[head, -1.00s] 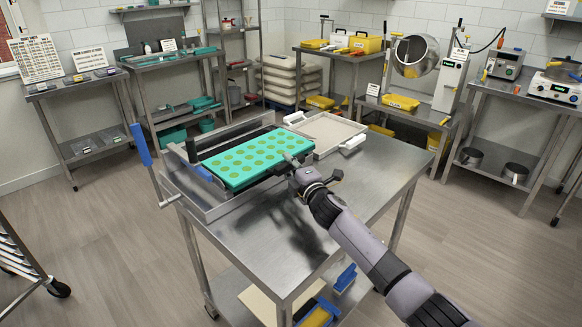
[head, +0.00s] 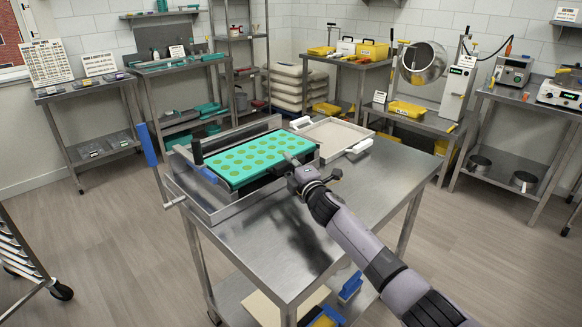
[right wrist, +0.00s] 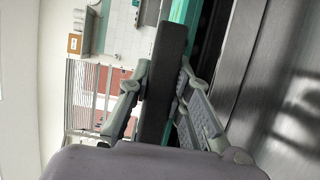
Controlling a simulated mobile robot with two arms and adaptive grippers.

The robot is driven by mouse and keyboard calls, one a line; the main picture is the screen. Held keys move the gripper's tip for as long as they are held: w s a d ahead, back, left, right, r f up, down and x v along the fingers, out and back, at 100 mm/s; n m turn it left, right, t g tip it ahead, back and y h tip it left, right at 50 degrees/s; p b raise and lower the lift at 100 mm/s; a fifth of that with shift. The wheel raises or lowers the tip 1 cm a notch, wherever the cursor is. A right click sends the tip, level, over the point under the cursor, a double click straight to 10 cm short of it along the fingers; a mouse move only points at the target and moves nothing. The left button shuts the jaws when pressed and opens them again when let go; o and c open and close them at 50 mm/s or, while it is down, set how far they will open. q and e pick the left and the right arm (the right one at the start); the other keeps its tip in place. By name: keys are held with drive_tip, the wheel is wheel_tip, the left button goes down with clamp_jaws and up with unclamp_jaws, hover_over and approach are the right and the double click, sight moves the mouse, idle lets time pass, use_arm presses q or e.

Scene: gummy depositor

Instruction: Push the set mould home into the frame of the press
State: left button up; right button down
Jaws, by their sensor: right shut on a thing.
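The set mould (head: 245,164) is a teal slab with rows of yellow-green round cavities, lying flat in the upper part of the press. The press frame (head: 225,212) is a steel box on the table's left end, with a blue-gripped lever (head: 146,145) at its left. My right gripper (head: 294,164) is at the mould's near right edge. In the right wrist view its fingers (right wrist: 164,75) close on a dark upright bar, with teal mould edge just beside it. The gripper hides part of that edge, and I cannot tell how deep the mould sits. My left gripper is not in view.
A shallow pale tray (head: 361,146) with white handles stands behind the mould on the steel table (head: 345,200). The table's front and right are clear apart from my arm. Shelves and benches line the walls, well away.

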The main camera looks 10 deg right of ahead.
drive_tip(key=shift+w+a+b, duration=0.65)
drive_tip(key=shift+w+b, duration=0.1)
drive_tip(key=shift+b, duration=0.15)
drive_tip(key=c, duration=1.4)
unclamp_jaws()
drive_tip(key=shift+d+f, duration=0.1)
drive_tip(key=v, duration=1.2)
drive_tip(key=shift+c, duration=0.3)
